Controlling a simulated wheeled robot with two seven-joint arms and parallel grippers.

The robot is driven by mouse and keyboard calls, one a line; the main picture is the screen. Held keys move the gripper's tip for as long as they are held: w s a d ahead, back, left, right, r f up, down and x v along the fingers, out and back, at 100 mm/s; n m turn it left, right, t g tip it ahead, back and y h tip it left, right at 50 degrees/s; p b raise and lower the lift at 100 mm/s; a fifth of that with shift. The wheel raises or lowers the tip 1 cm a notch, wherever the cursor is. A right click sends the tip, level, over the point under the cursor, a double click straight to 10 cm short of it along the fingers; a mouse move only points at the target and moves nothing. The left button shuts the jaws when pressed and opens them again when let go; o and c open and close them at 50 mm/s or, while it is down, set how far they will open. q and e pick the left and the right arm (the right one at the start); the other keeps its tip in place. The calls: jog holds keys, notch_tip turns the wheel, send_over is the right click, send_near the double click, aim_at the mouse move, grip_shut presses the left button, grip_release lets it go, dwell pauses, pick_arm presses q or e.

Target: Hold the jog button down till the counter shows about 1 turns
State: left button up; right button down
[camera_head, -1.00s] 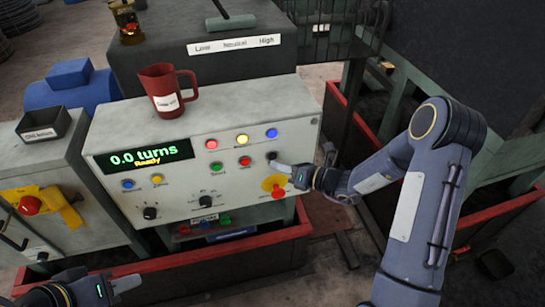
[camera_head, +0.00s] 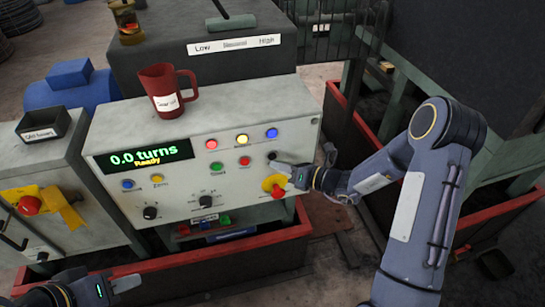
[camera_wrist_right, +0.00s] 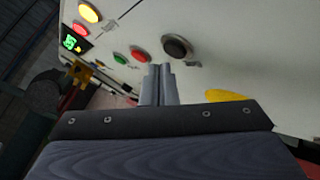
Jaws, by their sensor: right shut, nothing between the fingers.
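The counter display (camera_head: 143,156) on the grey control box reads "0.0 turns" with "Ready" under it. A black button (camera_head: 272,156) sits at the right of the panel's lower button row; its label is not readable. It also shows in the right wrist view (camera_wrist_right: 177,47). My right gripper (camera_head: 279,163) is shut and empty, its fingertips close to this button. In the wrist view the fingertips (camera_wrist_right: 161,68) appear just below and left of the button; I cannot tell whether they touch it. My left gripper (camera_head: 62,292) is at the bottom left, away from the panel, its jaws unclear.
Green (camera_head: 216,167) and red (camera_head: 245,161) buttons sit left of the black one. A red stop button on a yellow plate (camera_head: 276,185) is just below my right gripper. A red mug (camera_head: 166,90) stands on the box.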

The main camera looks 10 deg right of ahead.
jog(key=shift+w, duration=0.4)
